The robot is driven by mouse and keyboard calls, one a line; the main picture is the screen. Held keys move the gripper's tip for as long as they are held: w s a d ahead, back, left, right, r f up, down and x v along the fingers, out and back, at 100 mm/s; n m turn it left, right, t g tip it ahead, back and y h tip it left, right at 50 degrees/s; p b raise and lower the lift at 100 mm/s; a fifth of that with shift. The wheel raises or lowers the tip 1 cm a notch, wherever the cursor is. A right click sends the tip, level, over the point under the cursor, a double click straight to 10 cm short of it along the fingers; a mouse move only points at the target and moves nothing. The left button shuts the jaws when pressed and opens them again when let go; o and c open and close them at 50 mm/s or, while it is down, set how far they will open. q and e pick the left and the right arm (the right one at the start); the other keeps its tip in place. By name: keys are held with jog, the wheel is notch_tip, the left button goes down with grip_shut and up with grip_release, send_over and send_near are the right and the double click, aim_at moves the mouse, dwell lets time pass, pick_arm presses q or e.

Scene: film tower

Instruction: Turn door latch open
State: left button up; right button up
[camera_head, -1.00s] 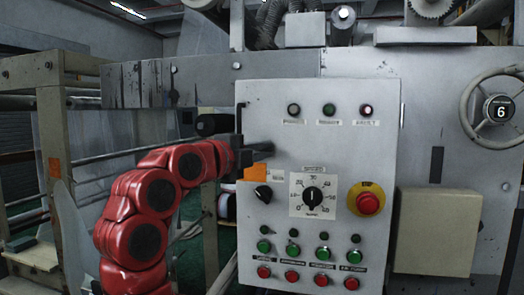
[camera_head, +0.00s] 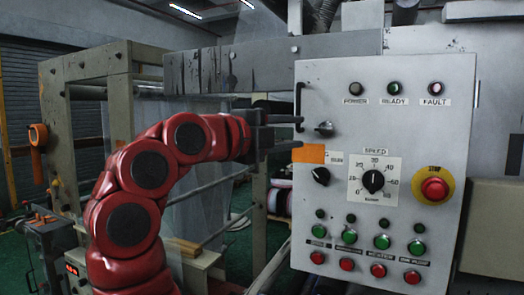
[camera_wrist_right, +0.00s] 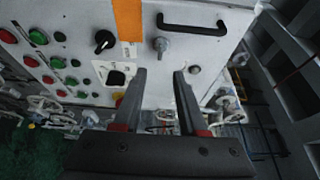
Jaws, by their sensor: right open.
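The door latch is a small grey metal turn knob (camera_head: 324,128) on the upper left of the light grey control panel door (camera_head: 400,108). In the right wrist view the latch (camera_wrist_right: 160,45) stands just beyond and between my fingertips, under the black bar handle (camera_wrist_right: 192,24). My right gripper (camera_head: 292,133) is at the panel's left edge, left of the latch. Its two fingers are apart, one above the other in the head view. The right wrist view also shows the gripper (camera_wrist_right: 160,73) open with nothing between its fingers. My left gripper is out of view.
An orange tag (camera_head: 308,153) and a black selector knob (camera_head: 320,176) sit just below the latch. A speed dial (camera_head: 373,181), red stop button (camera_head: 434,189) and several green and red buttons fill the lower panel. A wooden-coloured machine frame (camera_head: 55,135) stands left.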

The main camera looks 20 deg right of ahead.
jog(key=b+v, duration=0.1)
jog(key=v, duration=0.7)
